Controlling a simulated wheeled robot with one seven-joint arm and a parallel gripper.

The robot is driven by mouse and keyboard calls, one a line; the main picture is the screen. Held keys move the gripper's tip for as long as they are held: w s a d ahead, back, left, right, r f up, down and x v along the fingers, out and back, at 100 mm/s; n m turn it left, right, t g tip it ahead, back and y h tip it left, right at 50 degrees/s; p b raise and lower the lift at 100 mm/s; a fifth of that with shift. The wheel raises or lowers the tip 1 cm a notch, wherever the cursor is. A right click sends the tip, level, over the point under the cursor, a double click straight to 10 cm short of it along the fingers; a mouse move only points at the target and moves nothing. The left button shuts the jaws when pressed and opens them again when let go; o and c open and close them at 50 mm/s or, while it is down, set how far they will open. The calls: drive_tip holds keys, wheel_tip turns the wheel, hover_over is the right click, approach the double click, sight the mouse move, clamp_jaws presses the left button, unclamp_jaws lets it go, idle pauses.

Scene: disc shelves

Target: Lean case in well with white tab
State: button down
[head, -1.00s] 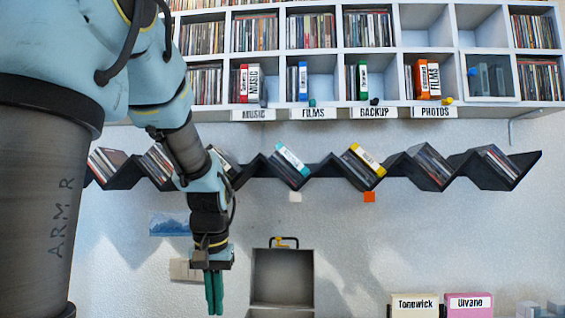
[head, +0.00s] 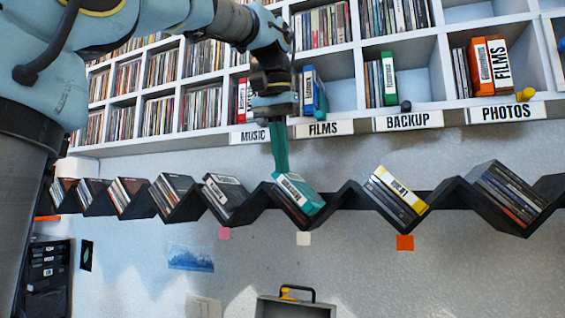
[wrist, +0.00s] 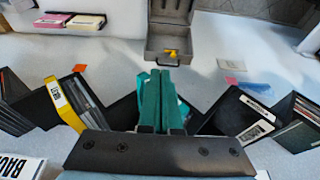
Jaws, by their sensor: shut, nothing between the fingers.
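The white tab (head: 303,238) is stuck on the wall under one well of the black zigzag shelf (head: 345,200). A teal case (head: 297,192) with a white label leans in the well above that tab, over darker cases. My gripper (head: 281,166) points down with its green fingers shut and empty, the tips at the upper left end of the teal case; I cannot tell whether they touch it. In the wrist view my fingers (wrist: 160,125) cover most of the teal case, of which a strip shows at their right (wrist: 181,112). The white tab is not visible there.
Neighbouring wells hold a yellow-edged case (head: 397,190) and dark cases (head: 222,196). Pink (head: 224,234) and orange (head: 404,242) tabs flank the white one. The cubby shelf (head: 350,125) overhangs close behind my gripper. An open grey case (head: 282,306) lies below.

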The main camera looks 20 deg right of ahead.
sight(297, 187)
drive_tip(key=w+d+f, duration=0.1)
drive_tip(key=f, duration=0.1)
drive_tip(key=w+d+f+p, duration=0.1)
drive_tip(key=f, duration=0.1)
drive_tip(key=w+d+f+p, duration=0.1)
drive_tip(key=f, duration=0.1)
drive_tip(key=shift+w+d+f, duration=0.1)
drive_tip(key=shift+f, duration=0.3)
drive_tip(key=shift+w+d+f, duration=0.15)
drive_tip(key=shift+w+d, duration=0.35)
drive_tip(key=shift+w, duration=0.1)
drive_tip(key=shift+p, duration=0.3)
drive_tip(key=shift+w+d, duration=0.15)
drive_tip(key=shift+w+d+p, duration=0.65)
drive_tip(key=shift+w+d, duration=0.2)
drive_tip(key=shift+w, duration=0.1)
drive_tip(key=shift+w+d, duration=0.25)
drive_tip(key=shift+s+a, duration=0.1)
drive_tip(key=shift+s, duration=0.05)
